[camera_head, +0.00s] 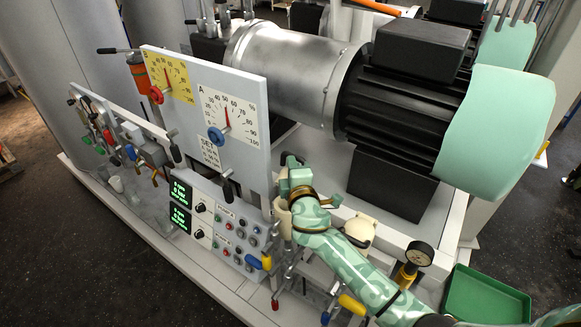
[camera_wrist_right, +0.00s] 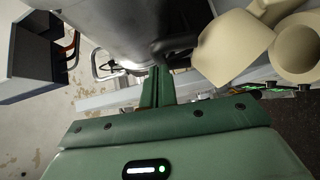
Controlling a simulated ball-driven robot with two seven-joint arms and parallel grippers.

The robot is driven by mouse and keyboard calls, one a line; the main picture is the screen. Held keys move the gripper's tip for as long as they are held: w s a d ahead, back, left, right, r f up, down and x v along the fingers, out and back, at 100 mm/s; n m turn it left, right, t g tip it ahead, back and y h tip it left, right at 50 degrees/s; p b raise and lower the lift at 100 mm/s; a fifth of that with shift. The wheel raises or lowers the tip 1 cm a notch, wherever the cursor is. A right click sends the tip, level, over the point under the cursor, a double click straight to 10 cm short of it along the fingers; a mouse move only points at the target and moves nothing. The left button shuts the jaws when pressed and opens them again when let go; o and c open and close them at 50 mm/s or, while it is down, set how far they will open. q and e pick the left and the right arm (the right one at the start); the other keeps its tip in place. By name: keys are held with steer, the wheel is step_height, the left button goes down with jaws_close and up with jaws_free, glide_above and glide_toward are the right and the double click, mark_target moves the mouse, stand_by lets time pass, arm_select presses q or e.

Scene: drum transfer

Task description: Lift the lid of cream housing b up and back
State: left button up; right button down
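Two cream housings show in the head view. One cream housing (camera_head: 360,229) has a rounded cream top with a dark part at its front. The other cream housing (camera_head: 283,213) is mostly hidden behind my right gripper and wrist. No letter is readable on either, so I cannot tell which is b. My right gripper (camera_head: 292,165) is above and beside the half-hidden one. In the right wrist view, my right gripper (camera_wrist_right: 157,72) has its fingers together with nothing visible between them. A cream lid-like piece (camera_wrist_right: 232,47) with a black handle (camera_wrist_right: 174,47) is just beyond the fingertips. My left gripper is out of view.
The white gauge panel (camera_head: 225,115) stands close left of my right gripper. A large motor (camera_head: 405,110) with a silver drum is behind. A small pressure gauge (camera_head: 419,254) and a green tray (camera_head: 485,297) are at right. Coloured levers (camera_head: 350,304) crowd the front.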

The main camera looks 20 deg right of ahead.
steer(key=w+d+p, duration=0.1)
steer(key=w+d+r+m+g+p, duration=0.1)
steer(key=p, duration=0.1)
steer(key=w+d+m+g+p, duration=0.1)
steer(key=p, duration=0.1)
steer(key=shift+d+r+y, duration=0.25)
steer(key=shift+r+y, duration=0.05)
steer(key=shift+y, duration=0.1)
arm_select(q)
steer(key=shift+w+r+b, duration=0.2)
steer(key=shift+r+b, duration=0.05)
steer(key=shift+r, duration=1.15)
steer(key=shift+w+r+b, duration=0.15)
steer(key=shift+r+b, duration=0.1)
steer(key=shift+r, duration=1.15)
arm_select(e)
steer(key=w+d+f, duration=0.1)
steer(key=w+d, duration=0.3)
steer(key=d, duration=0.1)
steer(key=shift+f, duration=0.4)
steer(key=shift+w+d, duration=0.1)
steer(key=shift+d, duration=0.05)
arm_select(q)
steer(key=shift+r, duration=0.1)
